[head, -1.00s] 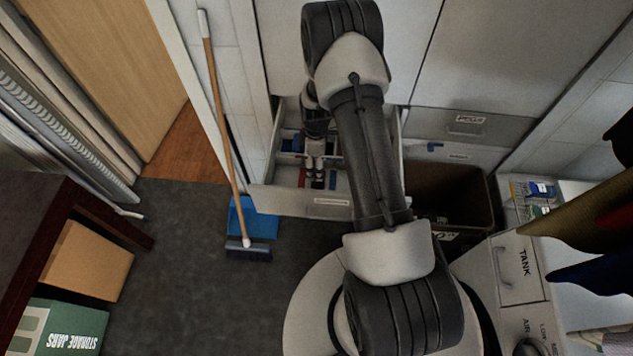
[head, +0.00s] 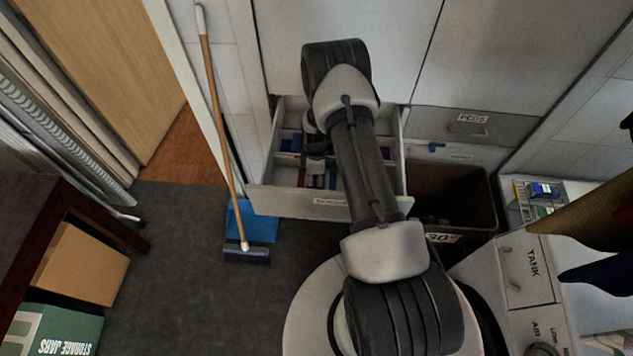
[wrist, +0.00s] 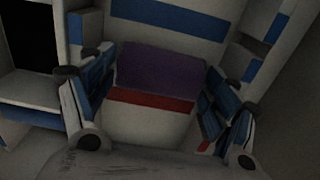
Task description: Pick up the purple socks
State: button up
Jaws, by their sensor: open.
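The purple socks (wrist: 160,68) lie in the open drawer (head: 290,200), showing in the wrist view as a purple patch above a red band and a pale part. My gripper (wrist: 160,85) is open, with one blue-padded finger on each side of them. Nothing is held, and I cannot tell whether the fingers touch the socks. In the head view my gripper is down inside the drawer, and my arm hides part of the drawer and the socks.
Blue-and-white items (wrist: 170,18) lie beyond and beside the socks. The drawer walls are close around my gripper. A dark bin (head: 455,190) stands right of the drawer. A broom (head: 222,130) and a blue dustpan (head: 258,222) are at its left.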

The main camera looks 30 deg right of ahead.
jog(key=shift+c, duration=0.2)
jog(key=c, duration=0.8)
jog(key=shift+r, duration=0.1)
